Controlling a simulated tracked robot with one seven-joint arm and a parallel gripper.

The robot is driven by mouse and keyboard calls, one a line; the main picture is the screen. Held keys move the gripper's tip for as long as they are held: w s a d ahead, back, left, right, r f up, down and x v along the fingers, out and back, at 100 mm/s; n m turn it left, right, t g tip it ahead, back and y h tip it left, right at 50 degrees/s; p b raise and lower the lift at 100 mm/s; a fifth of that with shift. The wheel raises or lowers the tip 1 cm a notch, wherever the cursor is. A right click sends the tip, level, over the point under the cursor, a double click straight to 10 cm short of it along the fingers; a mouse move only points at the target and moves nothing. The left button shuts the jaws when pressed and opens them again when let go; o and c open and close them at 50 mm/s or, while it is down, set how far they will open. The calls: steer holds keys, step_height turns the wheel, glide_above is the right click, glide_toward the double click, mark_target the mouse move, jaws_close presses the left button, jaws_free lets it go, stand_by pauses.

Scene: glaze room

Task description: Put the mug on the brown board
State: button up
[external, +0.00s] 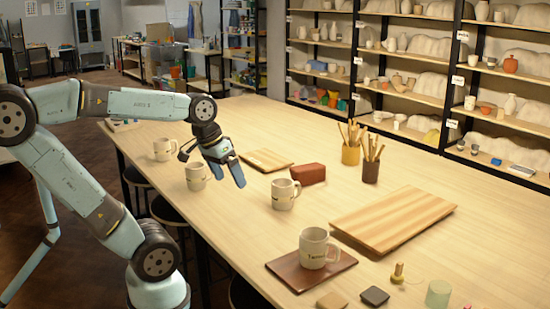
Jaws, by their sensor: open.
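A cream mug (314,248) stands upright on the dark brown board (282,267) near the front of the table. Three similar cream mugs stand on the bare table: one mug (284,195) in the middle, one mug (196,177) beside my gripper, and one mug (163,149) farther back at the left. My gripper (222,177) points down, open and apparently empty, just right of the second-farthest mug. The gripper partly overlaps the view near that mug; whether they touch is unclear.
A striped wooden board (393,220) lies at the right and a smaller pale one (266,160) at the back. A red-brown block (307,174) and tool-filled pots (351,154) stand mid-table. Small items, including a green cup (438,294), lie at the front right. Shelves stand behind.

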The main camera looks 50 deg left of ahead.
steer(key=shift+s+a+r+m+t+y, duration=0.5)
steer(key=shift+s+a+r+m+t, duration=0.2)
steer(key=shift+t, duration=0.2)
